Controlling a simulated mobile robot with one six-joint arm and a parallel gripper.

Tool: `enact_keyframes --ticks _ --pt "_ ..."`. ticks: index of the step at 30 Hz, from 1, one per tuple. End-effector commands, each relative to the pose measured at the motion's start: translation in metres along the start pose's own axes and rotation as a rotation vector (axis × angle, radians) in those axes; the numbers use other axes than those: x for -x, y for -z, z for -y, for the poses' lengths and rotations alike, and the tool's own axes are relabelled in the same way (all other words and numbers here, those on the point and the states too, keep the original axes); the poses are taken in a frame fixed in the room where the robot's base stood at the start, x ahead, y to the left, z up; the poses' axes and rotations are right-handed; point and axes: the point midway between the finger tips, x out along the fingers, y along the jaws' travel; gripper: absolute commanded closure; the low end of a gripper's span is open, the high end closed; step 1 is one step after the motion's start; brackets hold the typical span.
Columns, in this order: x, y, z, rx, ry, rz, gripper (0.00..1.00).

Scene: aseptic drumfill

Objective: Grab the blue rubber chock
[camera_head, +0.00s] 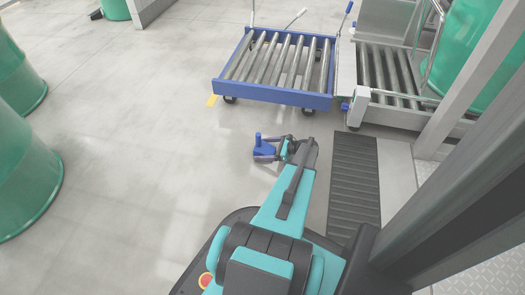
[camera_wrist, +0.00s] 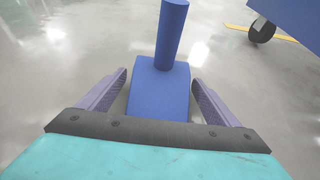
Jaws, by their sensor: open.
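The blue rubber chock (camera_head: 262,149) stands on the grey floor, a wedge-like block with an upright blue post on it. In the wrist view the chock (camera_wrist: 158,88) sits between the two fingers of my gripper (camera_wrist: 160,95). The fingers are apart, with a gap showing on each side of the block. The lower part of the block is hidden behind the gripper's dark front plate. In the head view my gripper (camera_head: 266,150) reaches the chock from the right.
A blue-framed roller cart (camera_head: 272,98) on casters stands beyond the chock; its wheel (camera_wrist: 262,31) shows at upper right in the wrist view. A roller conveyor (camera_head: 395,80) and a dark ribbed mat (camera_head: 353,185) lie to the right. Green drums (camera_head: 25,175) stand at left. Floor between is clear.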

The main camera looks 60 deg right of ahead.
Motion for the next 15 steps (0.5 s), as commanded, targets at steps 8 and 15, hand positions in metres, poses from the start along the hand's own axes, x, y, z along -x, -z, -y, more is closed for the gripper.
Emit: enact_keyframes --ticks 8,15 --pt "0.0003 0.0003 0.0 0.0 0.0 0.0 0.49" --pt "0.0007 -0.0007 0.0002 0.0 0.0 0.002 0.74"
